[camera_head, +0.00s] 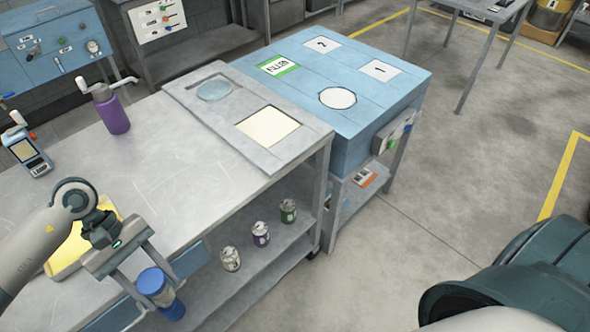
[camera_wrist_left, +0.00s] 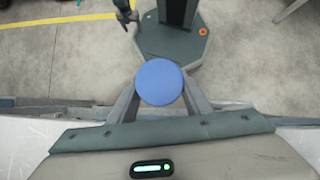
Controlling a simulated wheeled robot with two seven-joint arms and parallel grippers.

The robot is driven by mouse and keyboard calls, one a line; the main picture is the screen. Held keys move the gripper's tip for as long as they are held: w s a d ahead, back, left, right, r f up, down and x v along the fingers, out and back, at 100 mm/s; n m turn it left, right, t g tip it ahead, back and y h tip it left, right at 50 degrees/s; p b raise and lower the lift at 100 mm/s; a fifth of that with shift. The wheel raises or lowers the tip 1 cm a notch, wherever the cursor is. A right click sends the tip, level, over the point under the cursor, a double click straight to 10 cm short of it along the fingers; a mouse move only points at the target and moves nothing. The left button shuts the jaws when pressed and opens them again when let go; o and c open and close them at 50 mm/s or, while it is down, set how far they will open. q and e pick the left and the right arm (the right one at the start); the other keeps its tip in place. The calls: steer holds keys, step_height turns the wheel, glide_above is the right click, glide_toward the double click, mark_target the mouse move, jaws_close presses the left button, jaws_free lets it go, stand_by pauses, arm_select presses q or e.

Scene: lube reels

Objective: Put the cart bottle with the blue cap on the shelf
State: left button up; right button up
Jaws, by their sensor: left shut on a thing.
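The blue-capped bottle (camera_head: 166,300) hangs upright in my left gripper (camera_head: 150,280), beside the front edge of the grey cart (camera_head: 170,165). My left gripper is shut on it. In the left wrist view the round blue cap (camera_wrist_left: 159,82) sits between the two fingers (camera_wrist_left: 160,100). The lower shelf (camera_head: 255,245) of the cart lies to the right of the bottle.
A purple bottle (camera_head: 112,112), a handheld device (camera_head: 28,153) and a yellow item (camera_head: 68,255) are on the cart top. A blue table (camera_head: 350,125) stands at the right. The floor (camera_head: 450,190) beyond is clear.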

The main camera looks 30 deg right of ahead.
arm_select(q)
steer(key=s+a+f+m+y, duration=0.1)
steer(key=a+m+y, duration=0.1)
steer(key=a+m, duration=0.3)
steer(key=a, duration=0.3)
steer(key=shift+a+f+g+y, duration=0.25)
steer(key=shift+g+y, duration=0.05)
steer(key=shift+y, duration=0.1)
